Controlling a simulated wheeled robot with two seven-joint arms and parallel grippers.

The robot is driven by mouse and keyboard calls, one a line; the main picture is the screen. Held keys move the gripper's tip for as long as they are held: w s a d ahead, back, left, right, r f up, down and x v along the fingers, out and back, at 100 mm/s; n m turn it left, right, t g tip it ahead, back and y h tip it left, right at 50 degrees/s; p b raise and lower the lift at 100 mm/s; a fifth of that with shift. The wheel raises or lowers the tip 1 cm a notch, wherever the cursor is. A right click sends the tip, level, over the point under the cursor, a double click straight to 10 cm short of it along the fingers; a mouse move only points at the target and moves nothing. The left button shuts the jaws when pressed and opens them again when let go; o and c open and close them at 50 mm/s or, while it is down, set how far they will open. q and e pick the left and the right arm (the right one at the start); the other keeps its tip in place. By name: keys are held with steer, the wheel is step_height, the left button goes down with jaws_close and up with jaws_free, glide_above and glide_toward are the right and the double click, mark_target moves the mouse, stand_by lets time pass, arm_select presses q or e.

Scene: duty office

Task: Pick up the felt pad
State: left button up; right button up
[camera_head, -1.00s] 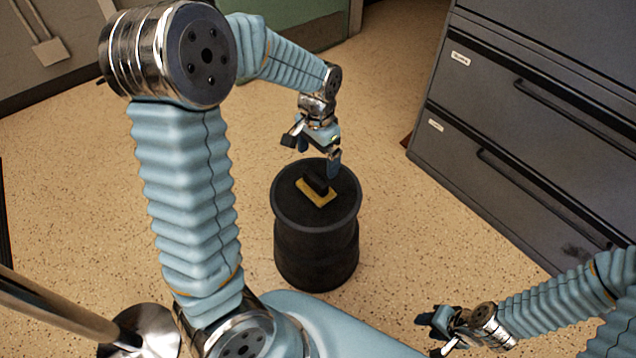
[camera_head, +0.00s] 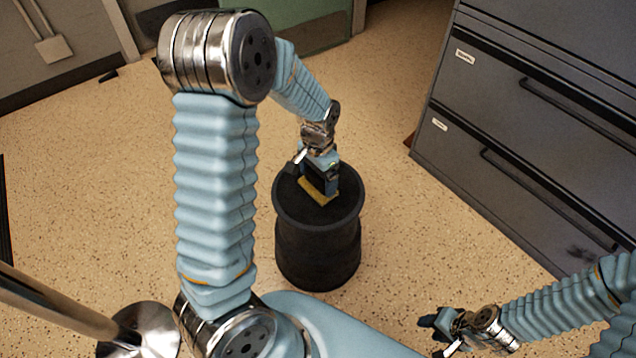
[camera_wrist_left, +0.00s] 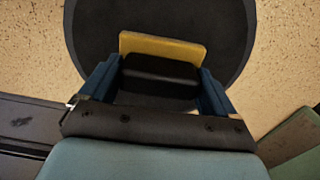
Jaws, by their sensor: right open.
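The felt pad (camera_head: 317,191) has a yellow base and a black block on top. It lies on the round top of a black drum-like stand (camera_head: 297,214). My left gripper (camera_head: 318,182) is down at the pad and hides much of it. In the left wrist view the pad (camera_wrist_left: 163,47) sits between the fingers, one on each side of the black block. No clear gap shows there, and I cannot tell whether they press on it. My right gripper (camera_head: 430,335) is open and empty at the lower right, away from the stand.
A dark grey filing cabinet (camera_head: 520,130) stands to the right of the stand. A metal pole with a round base (camera_head: 140,330) is at the lower left. The speckled floor around the stand is clear.

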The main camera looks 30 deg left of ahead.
arm_select(q)
steer(key=c, duration=0.5)
steer(key=shift+o, duration=0.2)
steer(key=shift+r, duration=0.65)
steer(key=d+r, duration=0.1)
steer(key=r, duration=0.1)
steer(key=s+d+r+p, duration=0.1)
steer(key=r, duration=0.1)
steer(key=s+d+r, duration=0.1)
steer(key=r, duration=0.1)
steer(key=shift+s+d+r, duration=0.1)
steer(key=shift+d+r, duration=0.05)
steer(key=shift+r, duration=0.25)
steer(key=s+d+r, duration=0.5)
steer(key=s+d, duration=0.1)
steer(key=d, duration=0.2)
steer(key=shift+p, duration=0.35)
steer(key=shift+s, duration=0.1)
